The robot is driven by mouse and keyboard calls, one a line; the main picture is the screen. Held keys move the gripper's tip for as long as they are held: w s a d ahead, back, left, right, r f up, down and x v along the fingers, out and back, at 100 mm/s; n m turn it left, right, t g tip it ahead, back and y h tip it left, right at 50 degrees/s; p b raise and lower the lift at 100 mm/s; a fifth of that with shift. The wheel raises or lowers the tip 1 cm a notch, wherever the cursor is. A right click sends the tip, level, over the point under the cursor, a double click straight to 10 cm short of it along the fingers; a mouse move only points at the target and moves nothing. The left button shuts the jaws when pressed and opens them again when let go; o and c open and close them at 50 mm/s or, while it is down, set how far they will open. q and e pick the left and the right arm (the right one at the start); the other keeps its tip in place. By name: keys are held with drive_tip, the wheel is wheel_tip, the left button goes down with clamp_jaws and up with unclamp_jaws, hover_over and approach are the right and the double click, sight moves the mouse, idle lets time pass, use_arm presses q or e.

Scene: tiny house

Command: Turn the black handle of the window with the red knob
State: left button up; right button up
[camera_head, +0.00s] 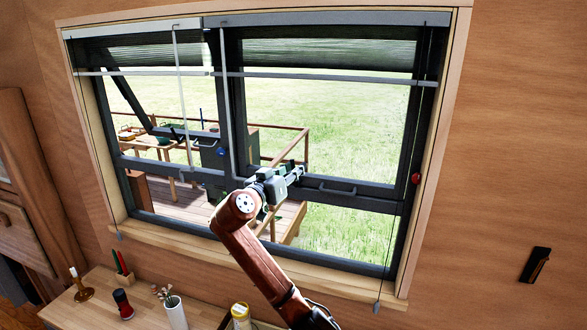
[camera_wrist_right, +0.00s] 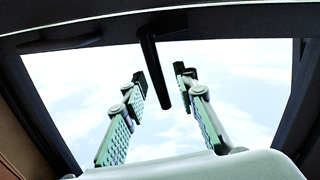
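The window with the red knob (camera_head: 416,178) is the right-hand pane, set in a dark frame. In the right wrist view the black handle (camera_wrist_right: 152,52) is a straight lever that sticks out from the dark frame rail. My right gripper (camera_head: 296,172) is at the lower rail of this window, near the rail's left part. In the right wrist view its two fingers (camera_wrist_right: 161,76) are spread, with the lever's end between them and gaps visible on both sides. In the head view the gripper hides the lever. My left gripper is not in view.
A dark bar-shaped grip (camera_head: 338,189) sits on the lower rail right of my gripper. The left window (camera_head: 165,161) has a slanted dark bar. Below, a wooden counter (camera_head: 95,308) holds a candlestick (camera_head: 82,290), a white vase (camera_head: 174,312) and a yellow-lidded jar (camera_head: 240,314).

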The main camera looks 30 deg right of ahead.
drive_tip(key=shift+c, duration=0.5)
clamp_jaws()
